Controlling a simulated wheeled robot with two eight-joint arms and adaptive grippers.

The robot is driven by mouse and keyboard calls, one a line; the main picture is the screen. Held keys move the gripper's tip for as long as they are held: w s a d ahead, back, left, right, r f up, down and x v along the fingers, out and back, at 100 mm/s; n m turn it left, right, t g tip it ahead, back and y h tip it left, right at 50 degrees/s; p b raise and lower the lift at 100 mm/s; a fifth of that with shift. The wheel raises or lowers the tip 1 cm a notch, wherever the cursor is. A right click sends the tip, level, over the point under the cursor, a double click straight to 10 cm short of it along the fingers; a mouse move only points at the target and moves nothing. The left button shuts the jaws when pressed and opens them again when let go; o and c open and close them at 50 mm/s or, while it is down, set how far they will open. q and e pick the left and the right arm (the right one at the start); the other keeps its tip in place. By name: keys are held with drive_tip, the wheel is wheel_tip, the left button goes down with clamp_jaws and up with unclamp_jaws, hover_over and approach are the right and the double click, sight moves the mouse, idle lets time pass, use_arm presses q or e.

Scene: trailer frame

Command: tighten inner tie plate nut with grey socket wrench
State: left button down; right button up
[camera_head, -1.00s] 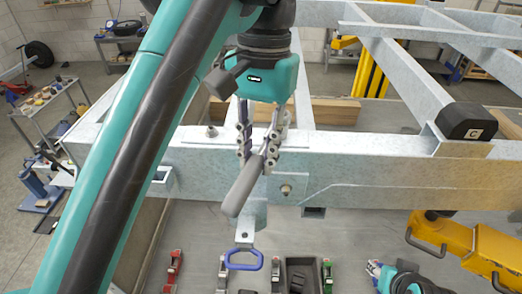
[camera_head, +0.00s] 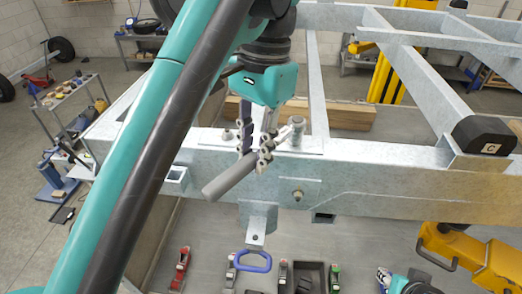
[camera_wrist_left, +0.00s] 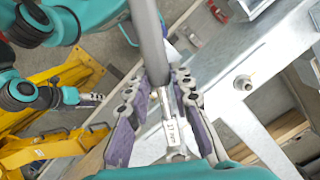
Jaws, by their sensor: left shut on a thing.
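My left gripper (camera_head: 258,150) is shut on the grey socket wrench (camera_head: 229,178) above the galvanized beam. The wrench's handle points to the lower left, over the beam's front edge. Its socket head (camera_head: 297,123) is at the upper right, over the tie plate (camera_head: 205,142); I cannot tell whether it sits on a nut, as the contact is hidden. In the left wrist view the wrench (camera_wrist_left: 152,45) runs between the fingers (camera_wrist_left: 158,112). Another nut (camera_head: 228,135) shows at the plate's left. My right gripper (camera_head: 384,276) is low at the right, its jaws unclear.
The trailer beam (camera_head: 400,190) crosses the view. A blue-handled item (camera_head: 251,261) and several tools are below. A yellow machine (camera_head: 475,255) is at lower right.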

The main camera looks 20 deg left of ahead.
use_arm(q)
drive_tip(key=shift+a, duration=0.2)
drive_tip(key=shift+m, duration=0.3)
drive_tip(key=shift+w+a+m+p, duration=0.3)
drive_tip(key=shift+w+a+m, duration=0.15)
drive_tip(key=shift+a+m, duration=0.4)
drive_tip(key=shift+w+a+m+y+p, duration=0.35)
drive_tip(key=shift+w+a+m, duration=0.15)
drive_tip(key=shift+a+m, duration=0.35)
